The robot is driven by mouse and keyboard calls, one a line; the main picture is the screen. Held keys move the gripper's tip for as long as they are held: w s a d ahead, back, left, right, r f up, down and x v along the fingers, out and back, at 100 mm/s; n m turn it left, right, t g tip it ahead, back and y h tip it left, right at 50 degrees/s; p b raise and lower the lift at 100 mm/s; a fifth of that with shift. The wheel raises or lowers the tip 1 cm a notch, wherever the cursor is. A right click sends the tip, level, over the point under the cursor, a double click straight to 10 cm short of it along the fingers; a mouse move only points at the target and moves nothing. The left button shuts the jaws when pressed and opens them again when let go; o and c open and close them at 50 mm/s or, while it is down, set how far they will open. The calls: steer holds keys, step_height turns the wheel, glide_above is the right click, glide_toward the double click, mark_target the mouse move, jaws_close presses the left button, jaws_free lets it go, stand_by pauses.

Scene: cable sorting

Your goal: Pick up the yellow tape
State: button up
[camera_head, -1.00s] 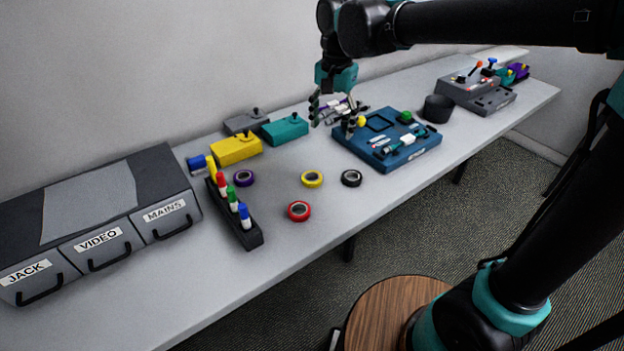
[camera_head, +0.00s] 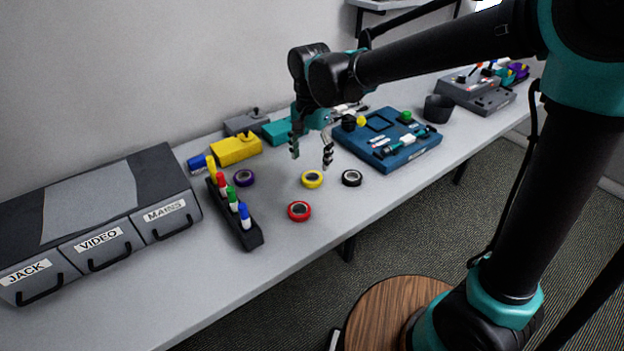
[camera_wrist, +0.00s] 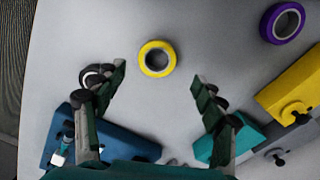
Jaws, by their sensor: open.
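The yellow tape (camera_head: 312,179) is a small ring lying flat on the grey table (camera_head: 283,257). It also shows in the wrist view (camera_wrist: 146,59), at the upper middle, ahead of the fingertips. My gripper (camera_head: 311,156) is open, above the table and just behind the tape in the head view. In the wrist view its two fingers (camera_wrist: 159,82) are spread wide, with bare table between them. No part of the yellow tape is hidden in either view.
A black tape (camera_head: 352,178), a red tape (camera_head: 299,211) and a purple tape (camera_head: 244,178) lie around it. A pen holder (camera_head: 240,225) stands left. A blue board (camera_head: 418,150) lies right, and yellow (camera_head: 236,149) and teal (camera_head: 276,131) boxes lie behind.

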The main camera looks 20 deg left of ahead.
mark_target(312, 172)
steer(key=shift+d+f, duration=0.2)
steer(key=shift+f, duration=2.65)
steer(key=shift+c, duration=0.6)
steer(key=c, duration=1)
steer(key=shift+r, duration=0.15)
